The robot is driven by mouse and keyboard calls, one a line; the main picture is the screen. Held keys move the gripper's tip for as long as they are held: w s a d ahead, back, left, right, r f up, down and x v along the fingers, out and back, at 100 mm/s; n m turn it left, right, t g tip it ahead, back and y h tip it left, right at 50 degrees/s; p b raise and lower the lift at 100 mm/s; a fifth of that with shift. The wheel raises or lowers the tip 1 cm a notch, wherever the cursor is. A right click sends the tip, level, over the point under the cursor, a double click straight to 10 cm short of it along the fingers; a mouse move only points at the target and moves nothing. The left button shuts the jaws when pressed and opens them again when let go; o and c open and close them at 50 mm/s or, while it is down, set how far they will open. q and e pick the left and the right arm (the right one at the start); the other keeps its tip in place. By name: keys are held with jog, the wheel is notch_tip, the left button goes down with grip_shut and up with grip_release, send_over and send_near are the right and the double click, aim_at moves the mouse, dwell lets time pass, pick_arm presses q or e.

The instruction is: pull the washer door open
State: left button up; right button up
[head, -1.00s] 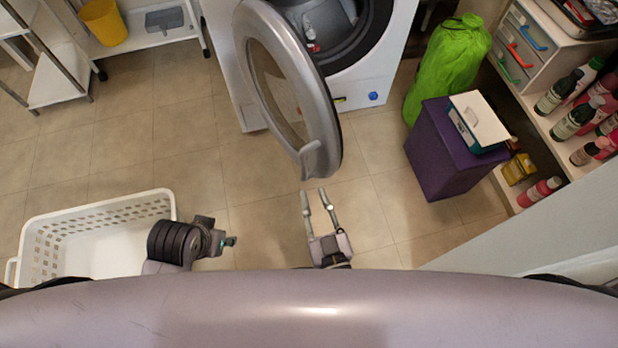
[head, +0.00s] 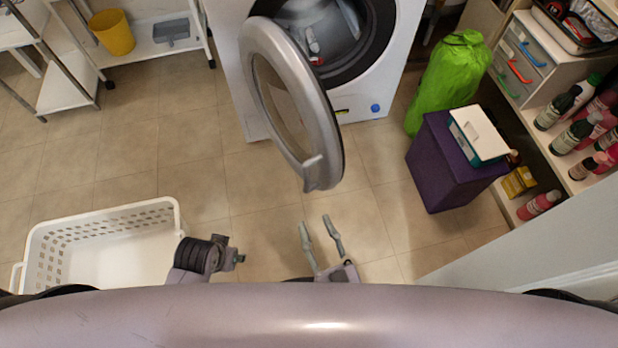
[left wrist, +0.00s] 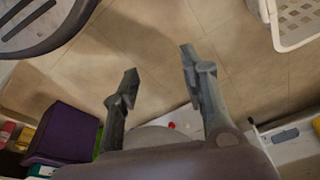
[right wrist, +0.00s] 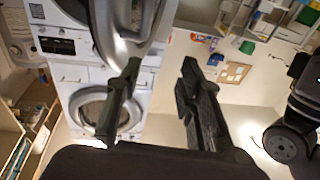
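The washer door (head: 329,120) is a grey ring with a glass middle, and it stands swung out from the white washer (head: 378,85). Its handle (head: 314,172) is at the lower edge. My right gripper (head: 319,222) is below the handle in the head view, apart from it, with its fingers spread and nothing between them. In the right wrist view its fingers (right wrist: 160,75) are apart, with the door beyond them. My left gripper (head: 240,258) is by the basket; its spread, empty fingers (left wrist: 155,65) show in the left wrist view. Inside the drum are some light and red items.
A white laundry basket (head: 172,215) stands on the floor at the left. A purple box (head: 432,168) and a green bag (head: 450,75) stand right of the washer. Bottle shelves are at the far right. The tiled floor between is clear.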

jog(key=s+d+f+g, duration=0.1)
jog(key=s+d+f, duration=0.1)
jog(key=d, duration=0.2)
pick_arm(q)
jog(key=s+x, duration=0.1)
jog(key=x, duration=0.3)
pick_arm(e)
jog(key=b, duration=0.1)
send_near(308, 180)
jog(key=x, duration=0.9)
jog(key=shift+w+a, duration=0.15)
jog(key=shift+w, duration=0.2)
pick_arm(q)
jog(key=shift+w+a+r, duration=0.1)
jog(key=shift+r, duration=2.9)
pick_arm(e)
jog(key=shift+w+a, duration=0.2)
jog(key=shift+w, duration=0.25)
jog(key=shift+c, duration=0.5)
grip_shut()
